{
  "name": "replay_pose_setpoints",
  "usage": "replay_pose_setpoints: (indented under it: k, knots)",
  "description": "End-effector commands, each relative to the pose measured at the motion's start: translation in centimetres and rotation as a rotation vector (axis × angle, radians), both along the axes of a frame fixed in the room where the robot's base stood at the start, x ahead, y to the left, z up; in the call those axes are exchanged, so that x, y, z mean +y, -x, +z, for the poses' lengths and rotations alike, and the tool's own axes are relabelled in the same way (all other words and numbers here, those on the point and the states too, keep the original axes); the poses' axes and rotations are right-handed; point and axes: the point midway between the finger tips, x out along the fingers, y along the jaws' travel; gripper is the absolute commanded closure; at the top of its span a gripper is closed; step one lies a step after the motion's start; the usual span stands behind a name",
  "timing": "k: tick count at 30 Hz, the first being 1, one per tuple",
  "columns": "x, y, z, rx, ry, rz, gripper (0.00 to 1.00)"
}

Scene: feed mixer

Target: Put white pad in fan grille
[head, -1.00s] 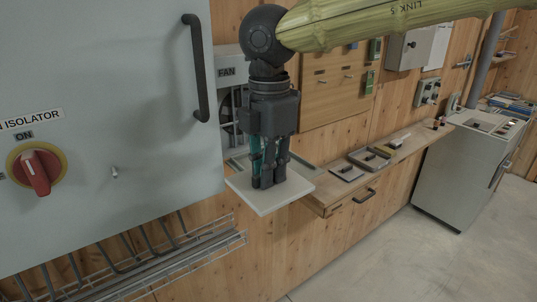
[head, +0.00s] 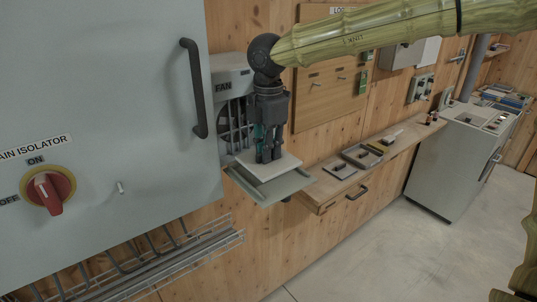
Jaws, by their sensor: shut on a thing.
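My gripper (head: 268,154) points down and is shut on the white pad (head: 286,166), a flat square plate just below its fingertips. The fan unit (head: 234,84), labelled FAN, is on the wood wall behind my gripper, with its slatted grille (head: 226,128) partly hidden by my gripper. A grey-green flap or tray with a rim (head: 289,188) juts out at the grille's foot. The pad appears over this flap; I cannot tell whether it touches it.
A grey cabinet with a black handle (head: 194,88) and a red isolator switch (head: 48,190) stands close on the left. A wire rack (head: 170,268) hangs below it. A wooden shelf (head: 320,194) with small trays runs to the right.

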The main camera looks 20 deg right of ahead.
Motion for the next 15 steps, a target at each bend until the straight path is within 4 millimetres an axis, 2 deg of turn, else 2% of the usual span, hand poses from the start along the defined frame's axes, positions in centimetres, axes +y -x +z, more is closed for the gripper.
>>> replay_pose_setpoints:
  k: [5, 15]
  knots:
    - [-0.3, -0.9, 0.1, 0.000, 0.000, 0.000, 1.00]
    - [-0.3, -0.8, -3.4, 0.000, -0.001, 0.000, 1.00]
